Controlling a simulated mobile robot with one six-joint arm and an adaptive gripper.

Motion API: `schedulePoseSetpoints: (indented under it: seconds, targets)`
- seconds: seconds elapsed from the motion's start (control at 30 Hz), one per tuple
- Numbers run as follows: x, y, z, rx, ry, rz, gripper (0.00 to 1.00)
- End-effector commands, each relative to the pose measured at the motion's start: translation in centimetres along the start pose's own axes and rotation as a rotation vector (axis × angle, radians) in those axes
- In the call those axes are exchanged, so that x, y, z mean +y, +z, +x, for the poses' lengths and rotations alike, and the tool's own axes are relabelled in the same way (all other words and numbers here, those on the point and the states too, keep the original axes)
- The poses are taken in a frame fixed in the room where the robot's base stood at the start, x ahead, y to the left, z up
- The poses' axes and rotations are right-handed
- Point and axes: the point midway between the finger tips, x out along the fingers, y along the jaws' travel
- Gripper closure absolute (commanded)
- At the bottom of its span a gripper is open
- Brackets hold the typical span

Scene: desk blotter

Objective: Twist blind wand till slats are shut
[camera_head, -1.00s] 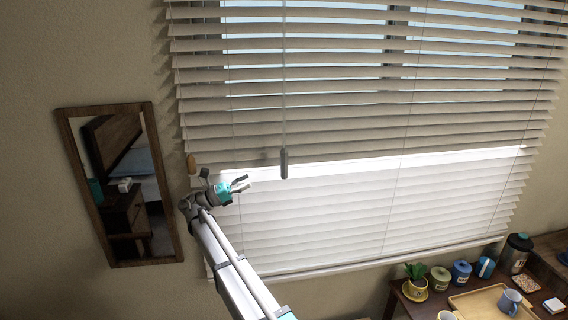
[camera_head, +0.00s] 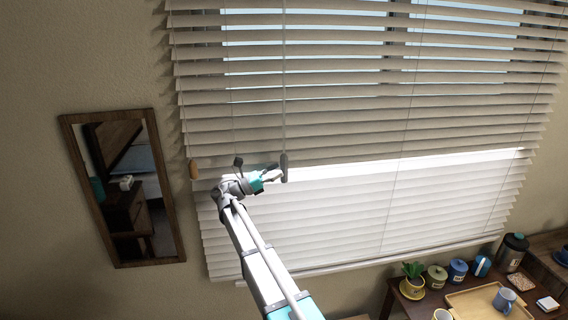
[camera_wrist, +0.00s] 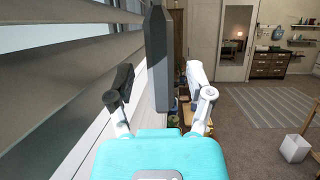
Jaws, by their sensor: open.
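The blind (camera_head: 330,120) covers the window, with gaps showing between its upper slats and its lower slats lying closer together. The grey wand (camera_head: 284,167) hangs upright in front of the slats, with a thicker handle at its lower end. In the wrist view the dark wand handle (camera_wrist: 159,60) stands upright between the spread fingers, with space visible on both sides. My gripper (camera_head: 277,175) is open at the handle's lower part; it also shows in the wrist view (camera_wrist: 160,88). I cannot tell whether either finger touches the handle.
A wooden cord pull (camera_head: 193,169) hangs left of my gripper. A framed mirror (camera_head: 122,188) is on the wall at left. A desk at lower right holds a plant (camera_head: 413,280), several canisters and a tray (camera_head: 470,303). The wall between mirror and blind is bare.

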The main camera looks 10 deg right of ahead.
Motion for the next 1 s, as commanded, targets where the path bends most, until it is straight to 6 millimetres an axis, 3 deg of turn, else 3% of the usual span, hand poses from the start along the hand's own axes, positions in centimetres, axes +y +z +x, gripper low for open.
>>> schedulePoseSetpoints:
  seconds: [0.23,0.67,1.0]
  targets:
    - [0.0,0.1,2.5,0.0,0.0,0.0,0.32]
    - [0.0,0.0,2.9,0.0,0.001,0.0,0.32]
    - [0.0,0.0,2.9,0.0,0.001,0.0,0.94]
